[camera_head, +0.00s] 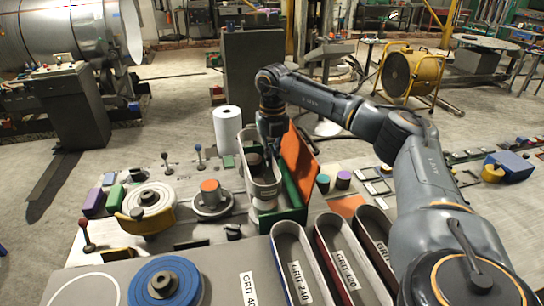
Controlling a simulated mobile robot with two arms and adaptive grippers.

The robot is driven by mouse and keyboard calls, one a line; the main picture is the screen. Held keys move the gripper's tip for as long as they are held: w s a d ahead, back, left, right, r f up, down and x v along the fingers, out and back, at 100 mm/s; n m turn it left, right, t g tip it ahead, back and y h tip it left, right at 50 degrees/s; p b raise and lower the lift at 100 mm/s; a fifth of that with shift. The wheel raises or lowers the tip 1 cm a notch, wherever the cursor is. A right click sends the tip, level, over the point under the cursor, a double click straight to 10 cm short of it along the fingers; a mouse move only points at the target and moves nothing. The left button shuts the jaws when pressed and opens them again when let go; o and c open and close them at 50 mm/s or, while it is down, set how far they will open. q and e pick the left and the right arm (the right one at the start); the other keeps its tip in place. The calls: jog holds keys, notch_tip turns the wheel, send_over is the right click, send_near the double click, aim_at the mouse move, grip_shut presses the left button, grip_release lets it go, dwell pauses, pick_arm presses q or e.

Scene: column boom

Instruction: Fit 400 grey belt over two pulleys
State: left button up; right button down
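A pale-rimmed grey belt (278,186) forms a long upright loop beside a green and orange housing. A dark round pulley (255,160) shows inside its far end; I cannot tell whether the near end is around a second pulley. My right gripper (273,139) points down at the far end of the loop, touching or very close to it. Its fingers are small and dark, so I cannot tell whether they grip the belt. A label starting "GRIT 40" (249,289) lies on the grey board at the front. My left gripper is out of view.
Belts labelled GRIT 240 (277,233) and GRIT 120 (322,226) stand at the front. An orange guard (299,158) stands right of the loop. A white roll (227,131) is behind it. A disc with an orange knob (211,207) is to the left.

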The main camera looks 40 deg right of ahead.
jog(key=shift+f+b, duration=0.45)
jog(key=shift+f, duration=0.6)
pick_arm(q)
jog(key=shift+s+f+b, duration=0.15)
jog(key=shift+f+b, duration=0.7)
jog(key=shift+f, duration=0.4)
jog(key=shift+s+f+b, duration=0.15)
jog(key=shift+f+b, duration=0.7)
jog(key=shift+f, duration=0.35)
pick_arm(e)
jog(key=shift+f, duration=3.25)
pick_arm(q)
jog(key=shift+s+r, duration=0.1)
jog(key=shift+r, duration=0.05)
pick_arm(e)
jog(key=shift+f, duration=0.15)
jog(key=c, duration=1.4)
grip_release()
jog(key=shift+c, duration=0.2)
jog(key=shift+o, duration=0.2)
